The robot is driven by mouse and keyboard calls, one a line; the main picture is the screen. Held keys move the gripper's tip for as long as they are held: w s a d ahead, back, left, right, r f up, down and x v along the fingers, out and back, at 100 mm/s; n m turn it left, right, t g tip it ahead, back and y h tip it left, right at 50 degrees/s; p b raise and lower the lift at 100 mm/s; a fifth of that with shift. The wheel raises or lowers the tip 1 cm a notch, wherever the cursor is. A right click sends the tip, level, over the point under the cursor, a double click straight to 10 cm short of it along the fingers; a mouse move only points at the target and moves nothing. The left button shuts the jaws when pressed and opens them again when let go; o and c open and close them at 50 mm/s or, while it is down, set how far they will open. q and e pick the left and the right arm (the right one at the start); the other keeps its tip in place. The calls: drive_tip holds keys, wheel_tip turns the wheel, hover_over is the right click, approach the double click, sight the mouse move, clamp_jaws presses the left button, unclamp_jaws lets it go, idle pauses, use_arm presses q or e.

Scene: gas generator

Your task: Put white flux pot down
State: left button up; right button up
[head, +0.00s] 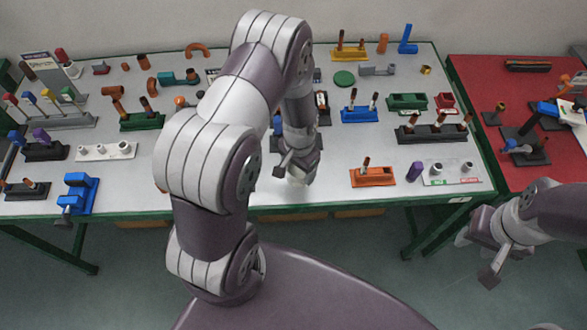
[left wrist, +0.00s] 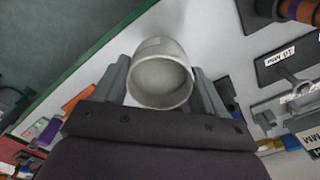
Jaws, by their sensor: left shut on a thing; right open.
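The white flux pot (left wrist: 160,75) is a plain round white cup, seen in the left wrist view with its open mouth toward the camera. My left gripper (left wrist: 161,84) is shut on it, one finger on each side. Whether the pot touches the table cannot be told. My right gripper (head: 478,258) is open and empty, off the table's front right corner.
An orange holder (head: 373,177) stands right of the left gripper, with a purple piece (head: 414,171) and a white tray with small cups (head: 450,173) beyond. A blue holder (head: 361,113) stands behind.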

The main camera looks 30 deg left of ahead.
sight(294, 167)
use_arm(q)
drive_tip(key=shift+w+a+f, duration=0.25)
drive_tip(key=shift+a+f, duration=0.2)
drive_tip(key=shift+a, duration=0.05)
drive_tip(key=shift+w+a+f, duration=0.2)
drive_tip(key=shift+a+f, duration=0.2)
drive_tip(key=shift+a, duration=0.05)
wheel_tip(294, 167, down, 3)
drive_tip(key=shift+r+p, duration=0.1)
drive_tip(key=shift+p, duration=0.35)
drive_tip(key=shift+s+d+f, duration=0.1)
drive_tip(key=shift+f, duration=0.25)
use_arm(e)
drive_tip(key=shift+w+r, duration=0.2)
drive_tip(key=shift+r, duration=0.25)
use_arm(q)
drive_tip(key=shift+f, duration=0.1)
drive_tip(key=o, duration=1.1)
drive_tip(key=shift+o, duration=0.2)
use_arm(e)
drive_tip(key=shift+f, duration=0.1)
